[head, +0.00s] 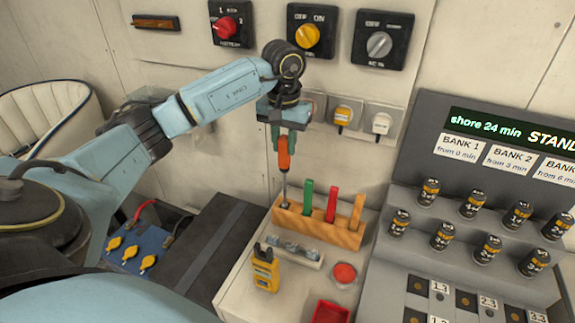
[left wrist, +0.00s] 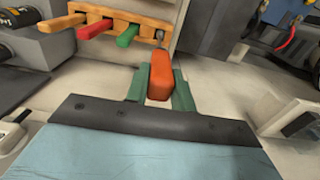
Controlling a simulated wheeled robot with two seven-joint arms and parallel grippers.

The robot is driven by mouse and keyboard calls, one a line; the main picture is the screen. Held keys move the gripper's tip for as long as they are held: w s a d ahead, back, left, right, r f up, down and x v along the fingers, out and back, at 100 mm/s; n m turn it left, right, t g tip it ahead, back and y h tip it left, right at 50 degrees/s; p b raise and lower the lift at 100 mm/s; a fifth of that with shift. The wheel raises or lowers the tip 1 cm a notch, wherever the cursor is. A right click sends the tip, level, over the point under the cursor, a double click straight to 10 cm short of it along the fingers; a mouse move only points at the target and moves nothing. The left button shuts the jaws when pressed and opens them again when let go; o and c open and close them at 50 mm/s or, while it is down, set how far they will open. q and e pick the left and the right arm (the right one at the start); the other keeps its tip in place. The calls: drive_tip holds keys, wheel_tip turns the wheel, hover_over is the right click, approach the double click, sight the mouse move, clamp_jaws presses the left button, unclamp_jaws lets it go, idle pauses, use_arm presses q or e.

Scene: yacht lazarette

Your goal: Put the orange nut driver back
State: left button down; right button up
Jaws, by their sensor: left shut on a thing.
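The orange nut driver (head: 284,153) hangs upright, its handle on top and its thin metal shaft pointing down at the left end of the wooden rack (head: 318,231). I cannot tell whether the tip is inside a hole or just in front of or above it. My left gripper (head: 283,138) is shut on the handle. In the left wrist view the handle (left wrist: 160,76) sits between the green fingers, and the rack (left wrist: 120,20) is at the top. The rack also holds a green (head: 307,196), a red (head: 331,204) and a yellow-orange (head: 356,212) handled tool. My right gripper is not in view.
A yellow meter (head: 265,268), a small holder (head: 295,253) and a red button (head: 344,274) lie in front of the rack. A red tray (head: 330,312) is nearer. A grey battery console (head: 470,200) stands right. Sockets (head: 345,114) and switches (head: 310,32) line the wall behind.

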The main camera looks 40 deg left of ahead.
sight(285, 159)
use_arm(q)
drive_tip(key=shift+f, duration=0.7)
wheel_tip(285, 159, down, 4)
drive_tip(key=shift+w+r, duration=0.1)
drive_tip(key=shift+r, duration=0.1)
drive_tip(key=shift+f, duration=0.1)
drive_tip(key=c, duration=1.2)
unclamp_jaws()
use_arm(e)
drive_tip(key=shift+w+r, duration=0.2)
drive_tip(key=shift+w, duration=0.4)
use_arm(q)
wheel_tip(285, 159, up, 12)
drive_tip(key=shift+r+b, duration=0.15)
drive_tip(key=shift+b, duration=0.25)
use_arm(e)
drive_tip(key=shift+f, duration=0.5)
